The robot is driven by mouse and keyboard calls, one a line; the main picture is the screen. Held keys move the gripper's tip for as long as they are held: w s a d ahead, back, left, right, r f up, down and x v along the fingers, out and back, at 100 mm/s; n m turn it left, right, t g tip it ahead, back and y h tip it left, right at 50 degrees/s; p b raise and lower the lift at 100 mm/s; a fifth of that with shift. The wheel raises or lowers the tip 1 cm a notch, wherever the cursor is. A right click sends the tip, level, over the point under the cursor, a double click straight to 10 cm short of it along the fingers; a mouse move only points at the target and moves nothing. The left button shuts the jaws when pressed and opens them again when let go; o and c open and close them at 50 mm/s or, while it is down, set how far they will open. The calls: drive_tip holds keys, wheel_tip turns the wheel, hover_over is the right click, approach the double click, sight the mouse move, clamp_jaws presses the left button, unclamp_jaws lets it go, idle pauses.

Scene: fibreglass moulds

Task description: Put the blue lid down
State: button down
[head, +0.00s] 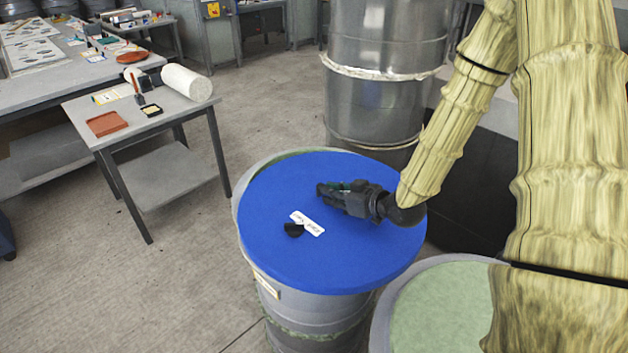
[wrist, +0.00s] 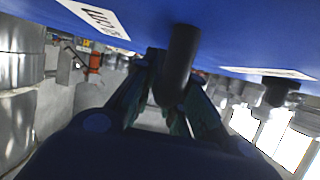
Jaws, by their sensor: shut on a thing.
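The blue lid (head: 290,255) is a wide flat disc with a white label (head: 307,223) and a black knob (head: 293,230). My gripper (head: 332,188) is over the lid's far right part. In the wrist view, its fingers (wrist: 172,105) are shut on another black knob (wrist: 183,60) that stands out from the blue lid (wrist: 220,30). The lid lies over a grey drum (head: 322,310), whose pale rim (head: 243,190) shows past the lid's far left side. I cannot tell whether the lid touches the drum or hangs just above it.
An open-looking drum with a pale green top (head: 440,310) stands close at the lower right. A tall metal drum (head: 385,75) stands behind. A small grey table (head: 150,125) with a white roll (head: 187,83) is at left. Floor between is clear.

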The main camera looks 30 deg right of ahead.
sight(323, 176)
drive_tip(key=w+d+p, duration=0.1)
drive_tip(key=w, duration=0.3)
drive_tip(key=w+p, duration=0.2)
drive_tip(key=w, duration=0.3)
drive_tip(key=w+d+f+p, duration=0.1)
drive_tip(key=w, duration=0.3)
drive_tip(key=shift+w+d, duration=0.3)
drive_tip(key=shift+d, duration=0.05)
drive_tip(key=shift+w+p, duration=0.5)
drive_tip(key=shift+f+p, duration=0.85)
drive_tip(key=shift+f, duration=1)
drive_tip(key=c, duration=1.5)
unclamp_jaws()
drive_tip(key=shift+s+f, duration=0.1)
drive_tip(key=shift+o, duration=0.2)
drive_tip(key=shift+b+v, duration=2.2)
drive_tip(key=shift+v, duration=3.85)
